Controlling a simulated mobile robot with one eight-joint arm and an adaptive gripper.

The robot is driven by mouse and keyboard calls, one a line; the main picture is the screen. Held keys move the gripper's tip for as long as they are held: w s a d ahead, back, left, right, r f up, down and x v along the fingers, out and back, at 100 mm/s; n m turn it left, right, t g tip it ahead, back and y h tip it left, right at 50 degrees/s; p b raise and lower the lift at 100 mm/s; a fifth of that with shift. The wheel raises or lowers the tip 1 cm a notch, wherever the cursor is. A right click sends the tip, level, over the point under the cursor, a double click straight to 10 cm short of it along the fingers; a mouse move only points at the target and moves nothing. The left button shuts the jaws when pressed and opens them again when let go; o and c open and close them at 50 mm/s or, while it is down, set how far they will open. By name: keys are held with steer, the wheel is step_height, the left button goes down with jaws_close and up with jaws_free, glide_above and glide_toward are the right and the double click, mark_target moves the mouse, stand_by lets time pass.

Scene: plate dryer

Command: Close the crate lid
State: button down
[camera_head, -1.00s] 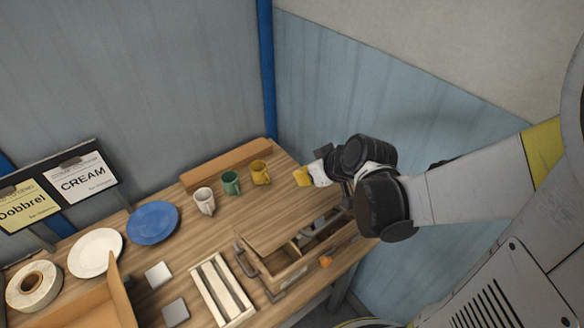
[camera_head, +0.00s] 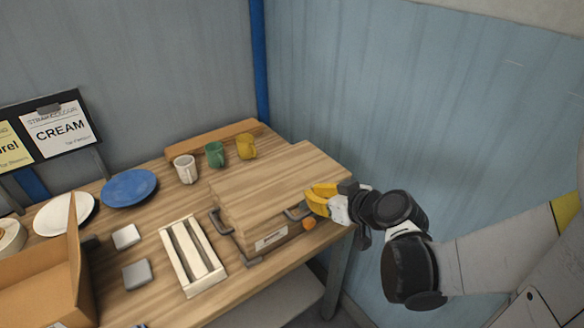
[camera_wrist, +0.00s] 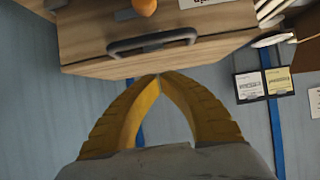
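The wooden crate (camera_head: 254,238) stands at the right end of the table, with dark handles and a white label on its side. Its wooden lid (camera_head: 283,178) lies over the top and hides the inside. I cannot tell whether the lid sits fully flush. My gripper (camera_head: 312,198) has yellow fingers and is at the right side of the crate, close to the lid's edge. In the wrist view, my gripper (camera_wrist: 158,78) has its fingertips together with nothing between them. The tips are at the edge of the wooden crate (camera_wrist: 90,30), below a dark handle (camera_wrist: 150,42).
White, green and yellow mugs (camera_head: 216,154) stand behind the crate. A slatted white rack (camera_head: 190,255) is at its left. Plates (camera_head: 130,188), grey blocks (camera_head: 137,274) and an open cardboard box (camera_head: 45,283) lie further left. An orange round object (camera_head: 308,224) is by the crate. A blue wall (camera_head: 420,110) is behind.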

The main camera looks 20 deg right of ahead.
steer(key=shift+s+d+f+b, duration=0.1)
steer(key=shift+s+f+b, duration=0.05)
steer(key=shift+f+b, duration=0.85)
steer(key=shift+s+d+f+b, duration=0.15)
steer(key=shift+f+b, duration=0.4)
steer(key=shift+f, duration=0.7)
steer(key=shift+a, duration=0.1)
steer(key=shift+w+r+p, duration=0.1)
steer(key=shift+r+p, duration=0.25)
steer(key=s+d+r+p, duration=0.2)
steer(key=s+d+p, duration=0.1)
steer(key=s, duration=0.6)
steer(key=s+a+r+m+g+h, duration=0.3)
steer(key=s+a+r+g, duration=0.1)
steer(key=s+a+r, duration=0.1)
steer(key=shift+s+a+r+m+h, duration=0.3)
steer(key=shift+s+a+r+h, duration=0.05)
steer(key=shift+h, duration=0.05)
